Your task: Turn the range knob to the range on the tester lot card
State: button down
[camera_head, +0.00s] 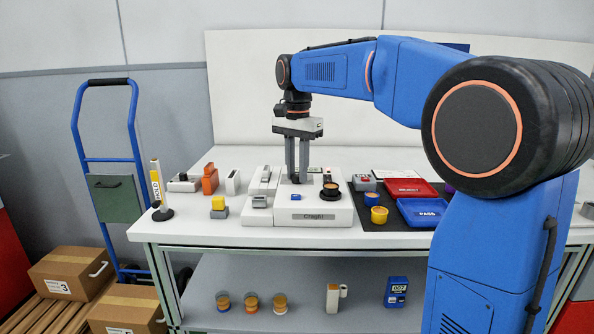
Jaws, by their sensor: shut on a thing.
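The tester, a white box labelled "Craglit" (341,217), stands on the bench at the centre. My gripper (297,180) points straight down over its rear left part, with its two grey fingers close together. It is shut on a small dark thing at the tester's top, which looks like the range knob. The fingers hide most of the knob, so its pointer and range marks cannot be read. A round black holder (330,196) and a small blue part (296,197) are on the tester's top. I cannot pick out the lot card for certain.
A red tray (408,188) and a blue tray marked "PASS" (422,213) lie on a dark mat at right. A grey-and-white fixture (258,216) sits beside the tester. Several items fill the shelf below.

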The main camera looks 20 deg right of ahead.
aim_at(297, 175)
jog(key=shift+m, duration=0.4)
jog(key=c, duration=1.5)
grip_release()
notch_tip(297, 175, up, 17)
jog(key=shift+r, duration=0.2)
